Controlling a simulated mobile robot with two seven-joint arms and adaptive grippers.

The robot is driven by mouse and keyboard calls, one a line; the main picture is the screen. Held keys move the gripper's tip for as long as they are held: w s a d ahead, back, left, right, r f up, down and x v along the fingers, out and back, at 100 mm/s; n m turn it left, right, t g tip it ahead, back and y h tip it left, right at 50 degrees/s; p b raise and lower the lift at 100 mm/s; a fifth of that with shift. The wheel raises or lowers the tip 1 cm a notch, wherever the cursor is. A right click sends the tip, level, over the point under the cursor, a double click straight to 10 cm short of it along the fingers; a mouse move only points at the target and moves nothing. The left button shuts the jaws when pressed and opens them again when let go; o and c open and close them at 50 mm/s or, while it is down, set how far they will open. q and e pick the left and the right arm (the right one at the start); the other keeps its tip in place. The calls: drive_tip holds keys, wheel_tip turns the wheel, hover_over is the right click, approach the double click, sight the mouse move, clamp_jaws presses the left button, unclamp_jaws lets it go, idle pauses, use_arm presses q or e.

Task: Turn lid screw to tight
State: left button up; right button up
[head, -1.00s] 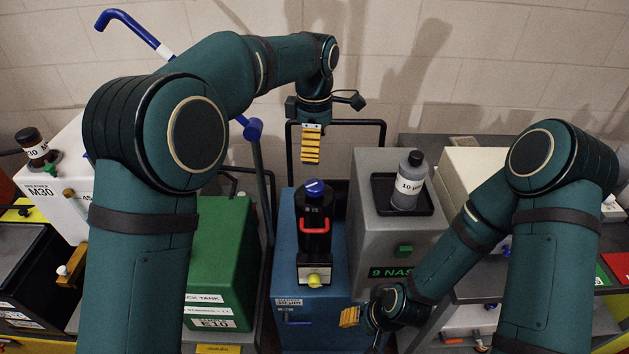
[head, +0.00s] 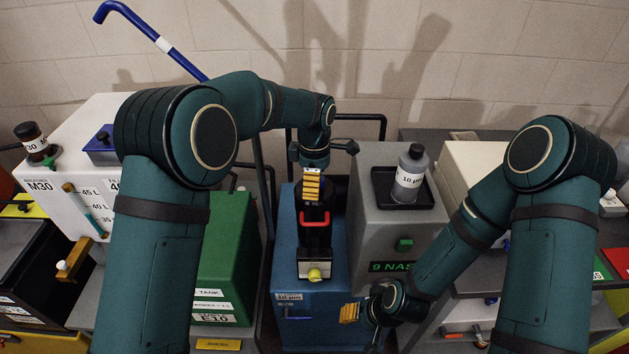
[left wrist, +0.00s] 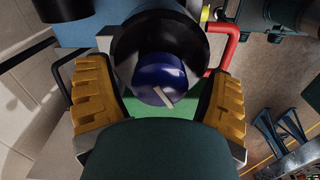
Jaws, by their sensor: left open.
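The lid screw is a blue round knob (left wrist: 158,62) with a pale pointer line, on top of a black cylindrical filter housing (head: 316,236). In the head view my left gripper (head: 312,190) hides the knob. The left wrist view shows the left gripper (left wrist: 160,100) open, with a yellow ribbed finger on each side of the knob. Gaps show between the fingers and the knob, and nothing is held. My right gripper (head: 350,313) is low at the front of the blue cabinet, away from the housing; its opening cannot be made out.
A red handle (head: 317,222) sticks out from the housing, with a yellow knob (head: 314,274) below. The housing is on a blue cabinet (head: 325,290). A grey unit (head: 375,235) with a bottle (head: 409,175) stands close right, a green tank (head: 225,255) left.

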use_arm(q)
drive_tip(key=c, duration=1.2)
drive_tip(key=shift+m, duration=0.3)
drive_tip(key=m+p, duration=0.1)
drive_tip(key=m, duration=0.3)
drive_tip(key=shift+m, duration=0.4)
drive_tip(key=m, duration=0.6)
drive_tip(key=shift+p, duration=0.4)
drive_tip(key=m, duration=0.6)
drive_tip(key=shift+m+p, duration=0.3)
drive_tip(key=m, duration=0.5)
drive_tip(key=shift+m+p, duration=0.3)
drive_tip(key=shift+m, duration=0.3)
